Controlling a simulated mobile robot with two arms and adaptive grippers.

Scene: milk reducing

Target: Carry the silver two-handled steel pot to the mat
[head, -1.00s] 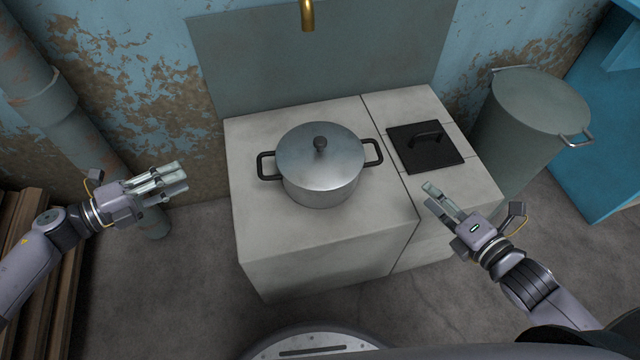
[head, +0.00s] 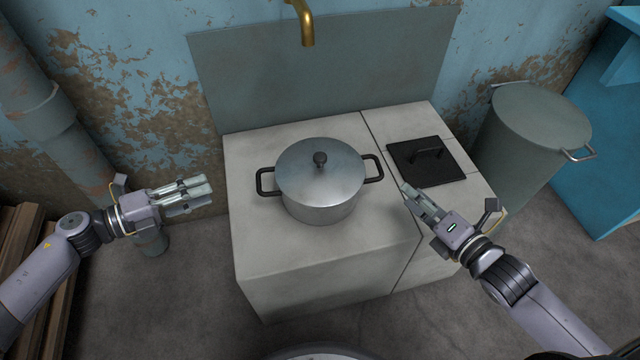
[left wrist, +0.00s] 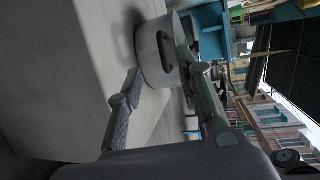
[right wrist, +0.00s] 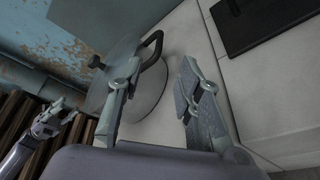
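The silver steel pot (head: 318,197) stands upright with its lid on, on the pale stone counter, with a black handle at each side. My left gripper (head: 208,193) is open and empty, left of the pot and apart from its left handle. The left wrist view shows the pot (left wrist: 152,58) and one handle beyond the parted fingers. My right gripper (head: 408,194) is open and empty, just right of the pot and near its right handle. In the right wrist view the pot handle (right wrist: 152,47) shows ahead of the fingers. I see no mat.
The counter (head: 300,255) has a black plate with a handle (head: 427,160) at its right. A brass tap (head: 307,30) hangs above the back. A grey lidded bin (head: 530,140) stands at right, and a pipe runs up the left wall.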

